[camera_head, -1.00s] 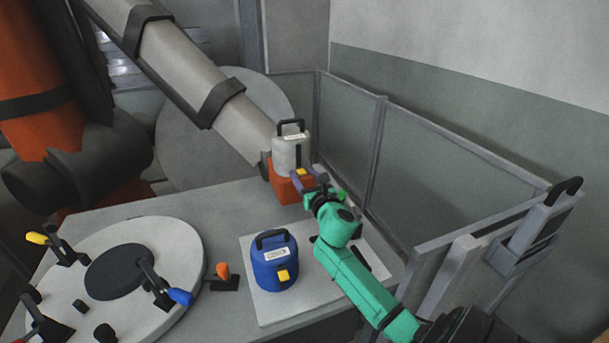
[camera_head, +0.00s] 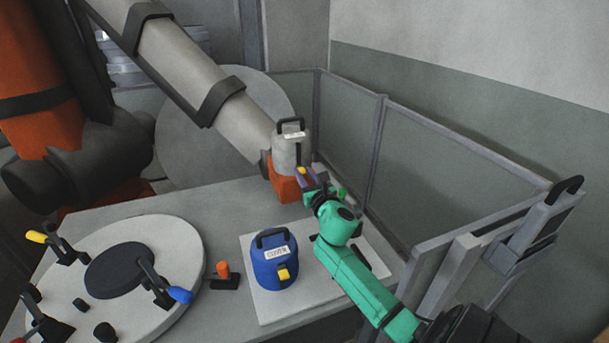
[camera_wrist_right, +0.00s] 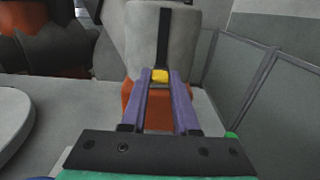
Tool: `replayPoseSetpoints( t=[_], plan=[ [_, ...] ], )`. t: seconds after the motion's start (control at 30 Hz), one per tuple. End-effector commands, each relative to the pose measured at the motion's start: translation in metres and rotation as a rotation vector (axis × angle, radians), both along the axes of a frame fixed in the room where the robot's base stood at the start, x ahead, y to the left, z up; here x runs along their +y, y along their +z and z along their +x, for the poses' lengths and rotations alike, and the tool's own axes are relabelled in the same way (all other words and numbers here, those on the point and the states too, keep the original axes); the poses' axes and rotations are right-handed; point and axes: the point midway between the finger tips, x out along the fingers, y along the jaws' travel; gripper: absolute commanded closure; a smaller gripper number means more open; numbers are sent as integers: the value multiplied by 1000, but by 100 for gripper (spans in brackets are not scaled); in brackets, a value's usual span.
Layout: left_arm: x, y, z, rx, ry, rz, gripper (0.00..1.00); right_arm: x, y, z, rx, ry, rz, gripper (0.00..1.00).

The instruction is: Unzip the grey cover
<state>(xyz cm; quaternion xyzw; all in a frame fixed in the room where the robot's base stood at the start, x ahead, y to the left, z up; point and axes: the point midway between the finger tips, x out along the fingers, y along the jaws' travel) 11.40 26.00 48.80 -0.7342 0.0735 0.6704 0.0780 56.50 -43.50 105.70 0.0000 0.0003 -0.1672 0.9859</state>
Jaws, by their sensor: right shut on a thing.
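The grey cover (camera_head: 284,155) stands upright on an orange base at the back of the table, with a black handle and a white label on top. A dark vertical zip strip (camera_wrist_right: 163,35) runs down its front. The yellow zip tab (camera_wrist_right: 160,76) is at the strip's lower end, near the cover's bottom edge. My right gripper (camera_wrist_right: 160,82) is shut on this tab, its purple fingers on either side of it. The right gripper also shows in the head view (camera_head: 309,174), in front of the cover. My left gripper is not in view.
A blue cover (camera_head: 275,265) with a yellow tab stands on a pale board (camera_head: 325,285) in front. A round mould (camera_head: 180,245) with toggle clamps fills the left. A panelled fence (camera_head: 420,165) runs close along the right side. A large orange robot arm (camera_head: 40,110) stands behind.

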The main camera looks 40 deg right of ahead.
Motion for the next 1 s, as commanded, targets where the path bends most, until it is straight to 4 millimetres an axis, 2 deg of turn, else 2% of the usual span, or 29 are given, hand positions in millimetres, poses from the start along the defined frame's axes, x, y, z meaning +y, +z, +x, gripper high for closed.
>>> replayPoseSetpoints(
  t=[0.8,0.87,1.0],
  plan=[
    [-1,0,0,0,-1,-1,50,0,0,0,0,0,0,100],
    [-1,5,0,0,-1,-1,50,0,5,0,0,0,-1,100],
    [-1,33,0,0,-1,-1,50,0,35,0,2,0,-5,100]
  ],
)
